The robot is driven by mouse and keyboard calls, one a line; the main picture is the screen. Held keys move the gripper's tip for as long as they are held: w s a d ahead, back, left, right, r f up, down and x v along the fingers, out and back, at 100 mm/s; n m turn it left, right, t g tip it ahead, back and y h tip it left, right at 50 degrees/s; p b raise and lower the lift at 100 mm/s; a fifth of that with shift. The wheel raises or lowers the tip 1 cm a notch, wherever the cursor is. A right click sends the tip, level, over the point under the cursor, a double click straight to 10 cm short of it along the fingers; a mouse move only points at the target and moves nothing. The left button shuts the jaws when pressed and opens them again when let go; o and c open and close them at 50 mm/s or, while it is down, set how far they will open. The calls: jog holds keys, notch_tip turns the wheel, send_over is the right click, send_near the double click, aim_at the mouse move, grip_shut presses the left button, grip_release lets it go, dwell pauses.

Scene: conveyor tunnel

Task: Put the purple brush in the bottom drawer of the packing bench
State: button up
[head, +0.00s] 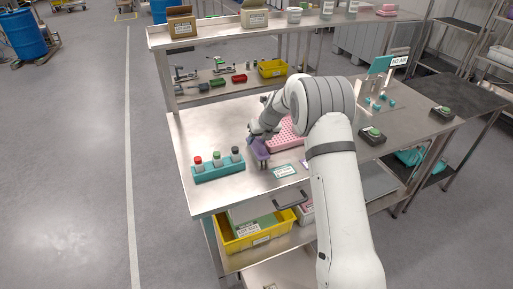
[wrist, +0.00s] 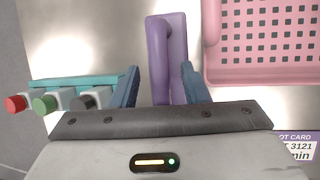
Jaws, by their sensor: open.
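The purple brush (wrist: 168,60) lies on the steel top of the packing bench (head: 205,135). In the wrist view it stands between the two blue fingers of my gripper (wrist: 158,70), with a gap on the left side and the right finger close to it. In the head view the brush (head: 260,148) shows at the end of my arm, left of a pink perforated tray (head: 284,139). My gripper is open. A dark drawer handle (head: 290,200) shows below the bench's front edge. My arm hides part of the bench front, and I cannot tell which drawer is the bottom one.
A teal rack (head: 219,171) with red, green and black-topped pieces stands left of the brush. The pink tray (wrist: 262,75) is close on the right in the wrist view. A yellow bin (head: 255,243) sits below the bench top. Bare steel lies in front of the rack.

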jog(key=shift+c, duration=0.4)
grip_shut()
